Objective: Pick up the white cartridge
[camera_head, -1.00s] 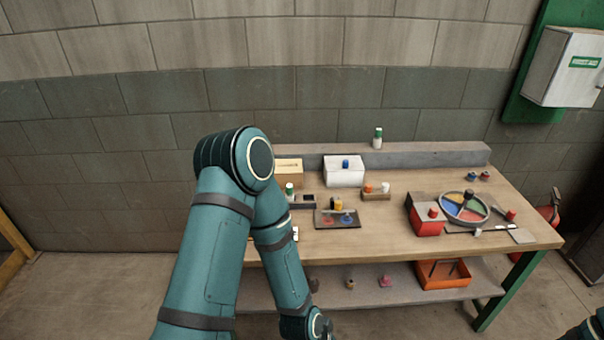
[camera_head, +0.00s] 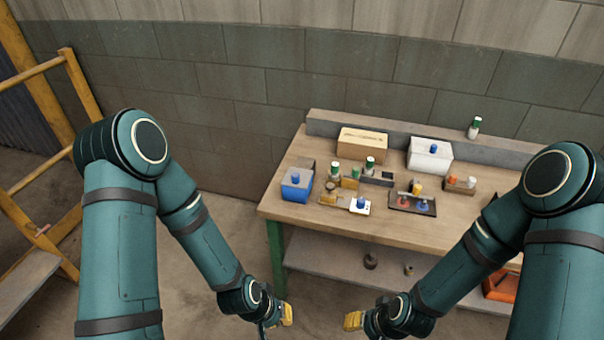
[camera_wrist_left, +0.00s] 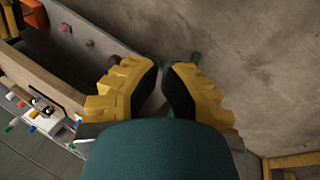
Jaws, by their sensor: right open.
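A small white cartridge (camera_head: 471,182) stands in a wooden holder (camera_head: 459,187) on the right part of the table, beside a red-orange one. My left gripper (camera_head: 287,314) is low in front of the table, far from the cartridge. In the left wrist view its two yellow fingers (camera_wrist_left: 166,92) are apart with nothing between them. My right gripper (camera_head: 353,321) is also low in front of the table, open, below and left of the cartridge. Its fingers are seen mostly from the side.
The workbench (camera_head: 290,210) also holds a blue box (camera_head: 297,186), a cardboard box (camera_head: 363,143), a white box (camera_head: 430,156) and several bottles. A green-capped bottle (camera_head: 474,128) stands on the rear ledge. A yellow ladder (camera_head: 75,120) is at left. My right arm hides the table's right side.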

